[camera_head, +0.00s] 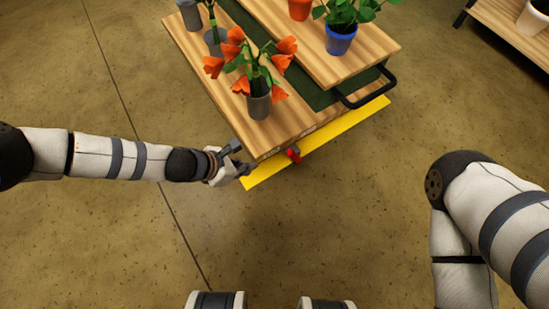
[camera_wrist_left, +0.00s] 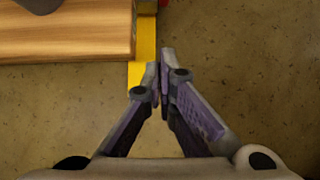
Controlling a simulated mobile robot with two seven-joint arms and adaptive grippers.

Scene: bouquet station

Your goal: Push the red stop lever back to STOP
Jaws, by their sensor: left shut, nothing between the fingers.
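The red stop lever (camera_head: 293,154) sticks out at the front edge of the wooden bench, above the yellow strip (camera_head: 340,137). Its STOP marking is too small to read. My left gripper (camera_head: 238,158) is shut and empty at the bench's near left corner, left of the lever and apart from it. In the left wrist view the closed fingers (camera_wrist_left: 161,68) lie beside the yellow strip (camera_wrist_left: 145,40), just off the bench corner. A small bit of red (camera_wrist_left: 163,3) shows at the top edge there. My right gripper is out of view.
The wooden bench (camera_head: 190,65) carries a grey vase (camera_head: 259,105) of orange flowers near the lever. A blue pot (camera_head: 340,40) stands on a raised board with a black handle (camera_head: 370,92). The floor in front is clear.

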